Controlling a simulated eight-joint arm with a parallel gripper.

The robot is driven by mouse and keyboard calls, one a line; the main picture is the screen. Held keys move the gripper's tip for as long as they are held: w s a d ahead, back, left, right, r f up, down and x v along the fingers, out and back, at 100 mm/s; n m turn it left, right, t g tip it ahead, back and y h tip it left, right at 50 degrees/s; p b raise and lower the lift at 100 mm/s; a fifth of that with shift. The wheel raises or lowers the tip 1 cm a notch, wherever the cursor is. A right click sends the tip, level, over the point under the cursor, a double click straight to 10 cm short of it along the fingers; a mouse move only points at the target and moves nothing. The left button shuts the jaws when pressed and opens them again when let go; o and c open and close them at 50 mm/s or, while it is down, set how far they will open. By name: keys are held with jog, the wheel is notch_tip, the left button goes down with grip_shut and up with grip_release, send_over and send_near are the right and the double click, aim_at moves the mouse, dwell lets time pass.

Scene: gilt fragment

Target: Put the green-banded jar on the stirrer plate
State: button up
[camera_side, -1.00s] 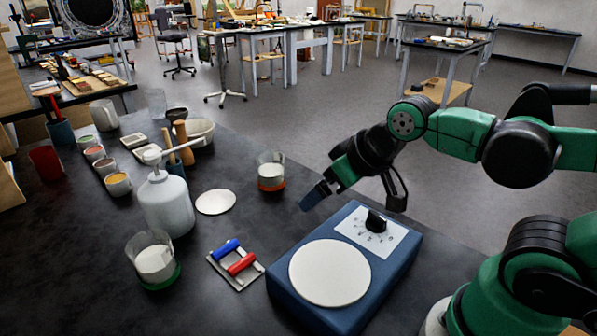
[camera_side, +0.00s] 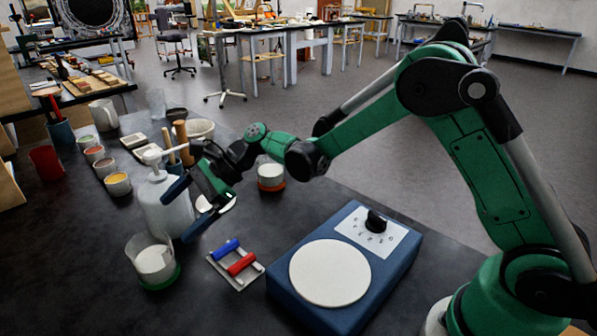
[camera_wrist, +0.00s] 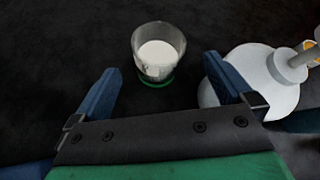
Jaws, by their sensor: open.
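The green-banded jar (camera_side: 153,262) is clear glass with white contents and a green band at its base, standing upright at the front left of the bench. It also shows in the wrist view (camera_wrist: 157,54), ahead of and between my fingers. My gripper (camera_side: 186,212) is open and empty, above and to the right of the jar and apart from it. In the wrist view, my gripper (camera_wrist: 166,85) has its two blue fingers spread wide. The blue stirrer plate (camera_side: 392,278), with a round white top (camera_side: 330,273) and a black knob, stands at the front centre with nothing on it.
A white pump bottle (camera_side: 165,205) stands close behind my gripper; in the wrist view the bottle (camera_wrist: 250,75) is by the right finger. A rack with blue and red rollers (camera_side: 236,262) lies between jar and plate. An orange-banded jar (camera_side: 271,178) stands farther back.

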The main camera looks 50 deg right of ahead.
aim_at(148, 245)
jog(key=shift+w+a+f+m+g+y, duration=0.2)
jog(key=shift+a+f+m+y, duration=0.2)
jog(key=shift+f+m, duration=0.2)
jog(key=shift+w+a+f+m+g+y, duration=0.2)
jog(key=shift+a+f+m+y, duration=0.1)
jog(key=shift+a+f+m, duration=0.2)
jog(key=shift+x, duration=2.75)
jog(key=shift+d, duration=0.1)
jog(key=shift+c, duration=0.2)
jog(key=c, duration=1.3)
jog(key=shift+r, duration=0.1)
